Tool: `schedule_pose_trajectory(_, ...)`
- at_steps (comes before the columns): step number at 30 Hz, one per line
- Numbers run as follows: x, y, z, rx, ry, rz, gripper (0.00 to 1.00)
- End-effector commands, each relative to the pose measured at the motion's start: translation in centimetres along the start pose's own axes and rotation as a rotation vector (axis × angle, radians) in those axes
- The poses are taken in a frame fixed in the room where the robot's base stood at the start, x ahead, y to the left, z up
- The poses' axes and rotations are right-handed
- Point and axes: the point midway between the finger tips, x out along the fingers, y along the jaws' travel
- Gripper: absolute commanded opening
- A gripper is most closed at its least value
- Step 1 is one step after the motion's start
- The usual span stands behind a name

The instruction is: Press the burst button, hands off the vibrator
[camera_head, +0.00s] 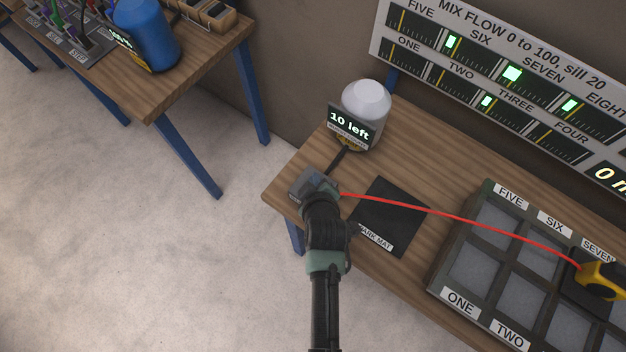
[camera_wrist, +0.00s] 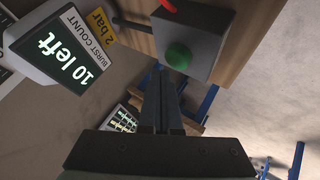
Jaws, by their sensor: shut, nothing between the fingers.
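The burst button is a round green cap (camera_wrist: 178,55) on a grey box in the wrist view. In the head view the box (camera_head: 303,182) sits at the near left edge of the wooden table, with its button hidden by my gripper. My gripper (camera_head: 321,190) is over the box. In the wrist view its fingers (camera_wrist: 163,82) are shut and empty, their tips close to the green cap; I cannot tell whether they touch it. A yellow and black device (camera_head: 602,281), possibly the vibrator, lies at the right by cell SEVEN, well away from my gripper.
A red line (camera_head: 455,214) runs from the box to the yellow device. The burst count display (camera_head: 354,123) reads "10 left" before a white vessel (camera_head: 367,101). A dark mat (camera_head: 392,215) and a labelled cell tray (camera_head: 436,273) lie right of my gripper. A mix flow panel (camera_head: 500,75) stands behind.

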Motion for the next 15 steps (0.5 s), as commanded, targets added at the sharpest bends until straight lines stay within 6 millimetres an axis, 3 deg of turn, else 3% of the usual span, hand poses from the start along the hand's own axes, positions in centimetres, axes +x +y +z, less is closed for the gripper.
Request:
schedule_pose_trajectory(5, -0.2, 0.2, -0.2, 0.000, 0.001, 0.001, 0.00)
schedule_pose_trajectory(15, -2.5, 1.8, -1.8, 0.000, 0.001, 0.001, 0.00)
